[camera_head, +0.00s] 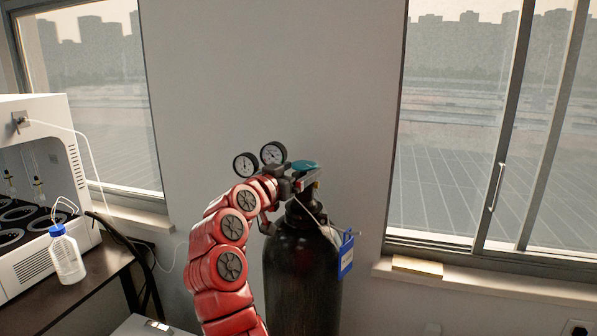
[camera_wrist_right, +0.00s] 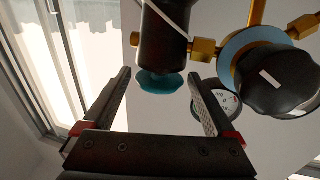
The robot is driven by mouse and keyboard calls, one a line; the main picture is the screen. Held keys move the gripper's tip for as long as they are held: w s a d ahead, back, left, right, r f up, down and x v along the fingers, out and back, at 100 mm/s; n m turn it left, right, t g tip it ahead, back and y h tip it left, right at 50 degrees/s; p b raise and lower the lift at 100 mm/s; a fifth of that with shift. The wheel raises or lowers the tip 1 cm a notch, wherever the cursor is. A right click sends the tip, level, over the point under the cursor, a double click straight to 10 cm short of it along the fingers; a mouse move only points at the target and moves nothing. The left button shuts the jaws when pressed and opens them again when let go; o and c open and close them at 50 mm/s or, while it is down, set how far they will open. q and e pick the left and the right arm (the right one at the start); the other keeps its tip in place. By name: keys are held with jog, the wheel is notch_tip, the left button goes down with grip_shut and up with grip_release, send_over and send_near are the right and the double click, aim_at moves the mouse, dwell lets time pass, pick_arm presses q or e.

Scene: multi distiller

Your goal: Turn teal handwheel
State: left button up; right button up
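The teal handwheel (camera_head: 305,165) sits on top of the dark gas cylinder (camera_head: 302,270), beside the regulator. In the right wrist view, which appears upside down, the teal handwheel (camera_wrist_right: 160,83) shows below the dark valve body (camera_wrist_right: 163,38). My right gripper (camera_wrist_right: 160,74) is open, with one finger on each side of the handwheel in the picture. Gaps show on both sides, and I cannot tell how far the fingers reach along it. In the head view my red right arm reaches up to the regulator, and its fingers are mostly hidden there. My left gripper is not in view.
Two pressure gauges (camera_head: 272,153) stand left of the handwheel. A dark round knob (camera_wrist_right: 278,80) is close to the right finger. A blue tag (camera_head: 346,256) hangs on the cylinder. A white machine (camera_head: 62,150) and a bottle (camera_head: 67,256) stand on the left bench.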

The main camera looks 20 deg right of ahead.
jog(key=shift+d+n+t+y, duration=0.15)
jog(key=shift+n+t+y, duration=0.15)
jog(key=shift+t, duration=0.1)
dwell(0.5)
